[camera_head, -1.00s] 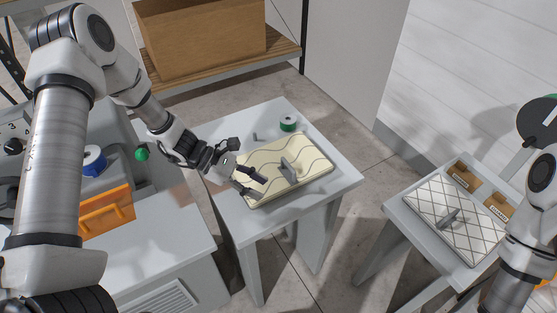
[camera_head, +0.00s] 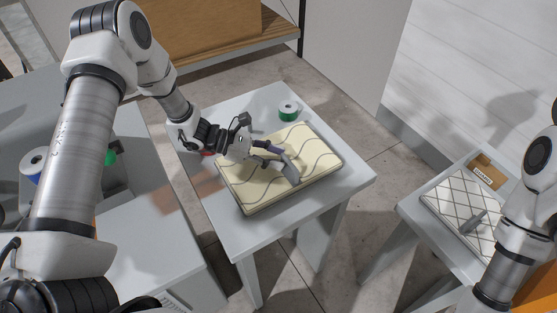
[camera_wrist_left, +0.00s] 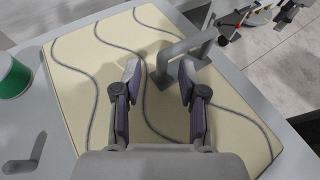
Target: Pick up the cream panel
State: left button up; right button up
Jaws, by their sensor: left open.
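The cream panel (camera_head: 240,196) with dark wavy lines lies flat on a small pale table. A grey bar handle (camera_head: 291,168) stands on it. My left gripper (camera_head: 276,156) is just above the panel at the handle. In the left wrist view, the open fingers (camera_wrist_left: 160,80) hang over the panel (camera_wrist_left: 75,65). One end of the handle (camera_wrist_left: 183,49) shows between them, and the right finger overlaps its bar. I cannot tell whether a finger touches it. My right gripper is out of view; only part of that arm shows at the right edge.
A second table at right holds a white quilted panel (camera_head: 453,207) with a grey handle and a cardboard box (camera_head: 487,172). A large brown box (camera_head: 215,30) sits on a shelf behind.

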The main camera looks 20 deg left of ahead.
aim_at(308, 161)
pick_arm(q)
jog(key=shift+x, duration=1.2)
grip_shut()
jog(key=shift+s+r, duration=0.1)
jog(key=shift+r, duration=0.1)
